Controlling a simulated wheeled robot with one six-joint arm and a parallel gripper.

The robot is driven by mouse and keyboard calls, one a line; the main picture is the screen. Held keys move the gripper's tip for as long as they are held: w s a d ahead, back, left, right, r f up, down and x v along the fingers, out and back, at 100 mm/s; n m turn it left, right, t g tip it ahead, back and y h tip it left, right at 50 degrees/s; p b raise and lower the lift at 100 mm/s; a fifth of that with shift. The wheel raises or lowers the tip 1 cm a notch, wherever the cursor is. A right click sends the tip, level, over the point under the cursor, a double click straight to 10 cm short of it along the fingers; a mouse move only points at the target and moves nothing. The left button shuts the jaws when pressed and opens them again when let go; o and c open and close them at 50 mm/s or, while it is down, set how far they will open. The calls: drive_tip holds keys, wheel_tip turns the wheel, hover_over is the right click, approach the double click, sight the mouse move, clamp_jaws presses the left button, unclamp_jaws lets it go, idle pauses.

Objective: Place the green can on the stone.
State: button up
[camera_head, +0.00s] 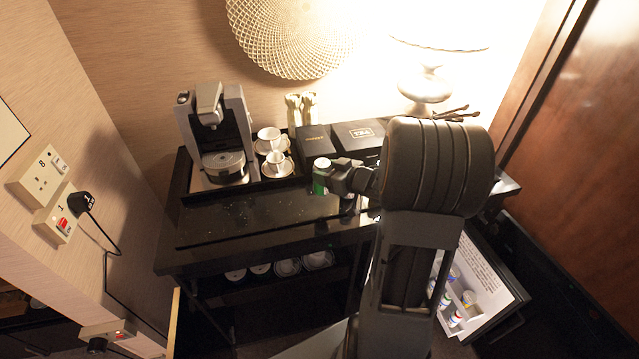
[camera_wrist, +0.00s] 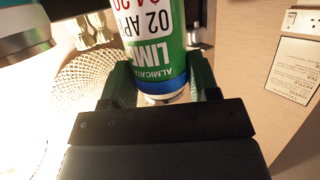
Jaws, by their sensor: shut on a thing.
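The green can (camera_head: 320,175) is white at one end and is held between my gripper's fingers. My gripper (camera_head: 333,179) is shut on it over the dark counter, in front of the black boxes. The wrist view shows the can (camera_wrist: 155,42) close up, with green and white print, between the two fingers of my gripper (camera_wrist: 160,82). The dark, glossy, speckled slab (camera_head: 235,222) forms the front of the counter top, and I take it as the stone. Its right part is hidden behind my arm. I cannot tell whether the can touches any surface.
A coffee machine (camera_head: 218,135) stands on the counter's left in a black tray, beside white cups on saucers (camera_head: 275,165). Black boxes (camera_head: 352,135) and a lamp (camera_head: 426,88) stand behind. An open fridge door (camera_head: 485,295) is at lower right. The slab's left and middle are clear.

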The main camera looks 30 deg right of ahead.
drive_tip(key=w+f, duration=0.2)
drive_tip(key=f, duration=0.1)
drive_tip(key=shift+w+a+f, duration=0.2)
drive_tip(key=shift+w+a, duration=0.15)
drive_tip(key=shift+w, duration=0.05)
drive_tip(key=shift+w+f, duration=0.15)
drive_tip(key=shift+f, duration=1.55)
